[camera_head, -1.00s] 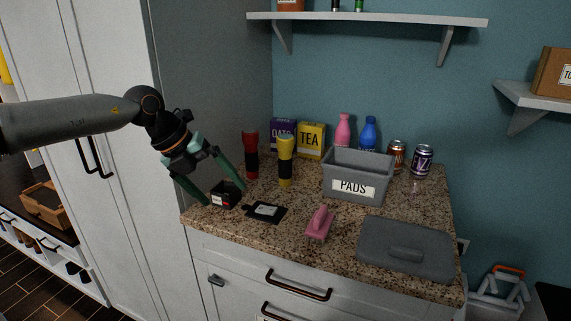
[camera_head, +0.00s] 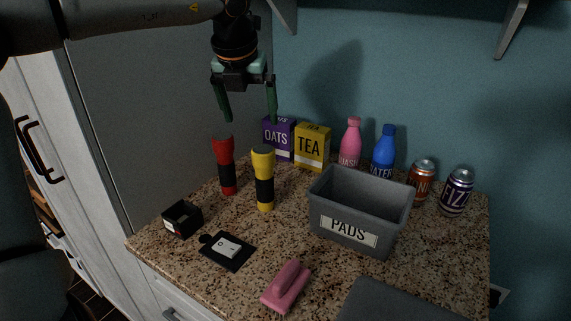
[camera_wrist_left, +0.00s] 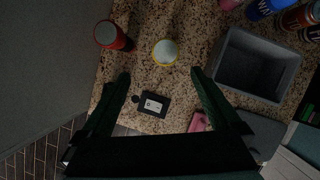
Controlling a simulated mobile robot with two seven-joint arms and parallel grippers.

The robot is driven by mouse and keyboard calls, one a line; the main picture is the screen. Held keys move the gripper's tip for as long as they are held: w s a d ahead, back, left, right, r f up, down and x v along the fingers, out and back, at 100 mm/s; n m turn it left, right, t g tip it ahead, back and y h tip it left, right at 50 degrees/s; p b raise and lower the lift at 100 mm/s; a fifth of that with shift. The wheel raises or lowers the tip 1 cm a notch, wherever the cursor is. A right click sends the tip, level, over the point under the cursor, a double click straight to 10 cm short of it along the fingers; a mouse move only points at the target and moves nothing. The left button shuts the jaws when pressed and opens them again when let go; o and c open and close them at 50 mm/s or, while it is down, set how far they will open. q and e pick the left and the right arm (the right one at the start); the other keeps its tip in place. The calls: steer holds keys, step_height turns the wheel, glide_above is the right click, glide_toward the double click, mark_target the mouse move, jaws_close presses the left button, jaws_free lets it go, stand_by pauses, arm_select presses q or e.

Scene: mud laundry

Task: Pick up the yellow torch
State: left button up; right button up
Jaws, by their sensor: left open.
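The yellow torch (camera_head: 264,178), with a black middle band, stands upright on the granite counter. In the left wrist view its round pale top (camera_wrist_left: 165,52) shows from above, just beyond and between the fingertips. My left gripper (camera_head: 249,119) is open and empty, pointing down above the torches. Its green fingers (camera_wrist_left: 161,75) are spread wide in the left wrist view. A red torch (camera_head: 226,166) stands upright just left of the yellow one and also shows in the left wrist view (camera_wrist_left: 108,35). My right gripper is not in view.
An OATS box (camera_head: 279,139) and a TEA box (camera_head: 312,147) stand behind. Bottles and cans stand at back right.

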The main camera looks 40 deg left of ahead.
mark_target(263, 150)
arm_select(q)
steer(key=x, duration=0.6)
steer(key=shift+w+f, duration=0.25)
steer(key=shift+w, duration=0.1)
steer(key=shift+d+p+x, duration=0.25)
steer(key=shift+p+x, duration=0.05)
steer(key=shift+x, duration=1.2)
steer(key=shift+d+p+x, duration=0.2)
steer(key=shift+p+x, duration=0.1)
steer(key=shift+x, duration=1.2)
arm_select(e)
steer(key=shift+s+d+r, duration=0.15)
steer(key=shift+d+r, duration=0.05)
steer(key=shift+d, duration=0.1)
arm_select(q)
jaws_close()
